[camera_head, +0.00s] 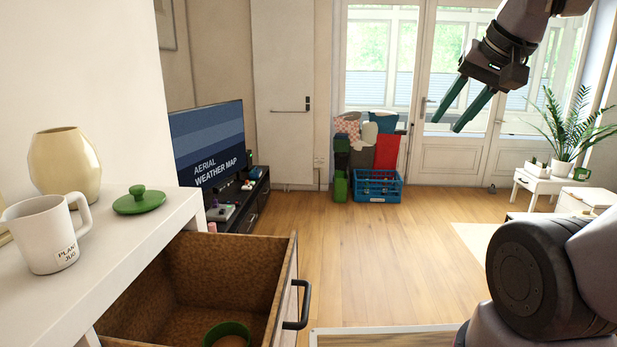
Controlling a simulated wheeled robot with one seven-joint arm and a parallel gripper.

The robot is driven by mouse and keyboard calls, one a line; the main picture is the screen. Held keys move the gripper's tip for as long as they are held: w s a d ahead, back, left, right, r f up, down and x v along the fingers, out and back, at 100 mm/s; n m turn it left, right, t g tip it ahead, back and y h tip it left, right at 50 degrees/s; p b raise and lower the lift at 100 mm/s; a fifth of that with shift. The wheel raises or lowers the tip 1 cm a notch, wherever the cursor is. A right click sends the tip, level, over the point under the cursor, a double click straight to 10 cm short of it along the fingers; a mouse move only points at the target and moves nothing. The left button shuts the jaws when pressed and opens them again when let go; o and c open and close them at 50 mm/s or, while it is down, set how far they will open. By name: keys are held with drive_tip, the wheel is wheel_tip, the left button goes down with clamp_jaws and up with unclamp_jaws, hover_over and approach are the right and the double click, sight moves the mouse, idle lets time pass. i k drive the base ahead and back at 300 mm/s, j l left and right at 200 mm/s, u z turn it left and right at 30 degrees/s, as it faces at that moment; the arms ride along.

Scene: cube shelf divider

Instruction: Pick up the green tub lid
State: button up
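The green tub lid (139,203), round with a small knob on top, lies on the white cabinet top (130,247) at the left. My gripper (445,126) is in the air at the upper right, far from the lid, its two teal fingers pointing down and to the left. The fingers are apart with nothing between them. A tub with a green rim (228,330) is at the bottom of the open drawer (222,265), partly cut off by the picture's lower edge.
A white mug (42,235) and a cream vase (66,165) stand left of the lid. The drawer juts out below the cabinet top, with a dark handle (304,304). A television (208,143) stands behind. The wooden floor (370,255) in the middle is clear.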

sight(140, 201)
drive_tip(key=k+l+u, duration=0.1)
drive_tip(key=u, duration=0.25)
drive_tip(key=k+l+u, duration=0.1)
drive_tip(key=u, duration=0.25)
drive_tip(key=i+j+u, duration=0.15)
drive_tip(key=u, duration=0.6)
drive_tip(key=k+j+z, duration=0.2)
drive_tip(key=j+z, duration=0.2)
